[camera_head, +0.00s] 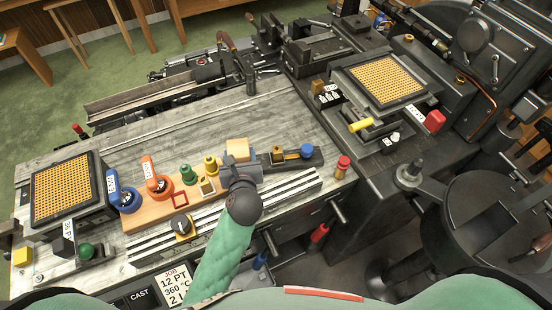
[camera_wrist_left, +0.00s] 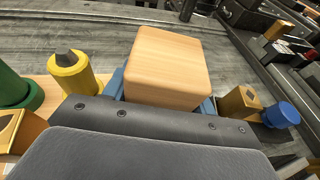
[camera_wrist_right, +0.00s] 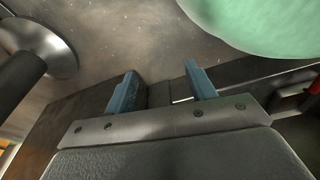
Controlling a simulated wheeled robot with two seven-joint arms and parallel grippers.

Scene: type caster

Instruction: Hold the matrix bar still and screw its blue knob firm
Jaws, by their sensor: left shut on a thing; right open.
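The matrix bar (camera_head: 292,161) is a dark bar on the grey workbench. A blue knob (camera_head: 306,151) stands at its right end, with a brass block (camera_head: 277,154) beside it. The blue knob (camera_wrist_left: 281,115) also shows in the left wrist view. My left gripper (camera_head: 241,167) is shut on a pale wooden block (camera_head: 238,149) at the bar's left end. The block fills the space between its blue fingers in the left wrist view. How the block joins the bar is hidden. My right gripper (camera_wrist_right: 160,92) is open and empty, seen only in its wrist view, away from the knob.
A wooden strip (camera_head: 150,211) with blue, orange, green and yellow pieces lies left of the bar. A gridded matrix case (camera_head: 62,190) is at the far left. A red-topped post (camera_head: 342,165) stands right of the knob. Bare bench (camera_head: 190,135) lies behind.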

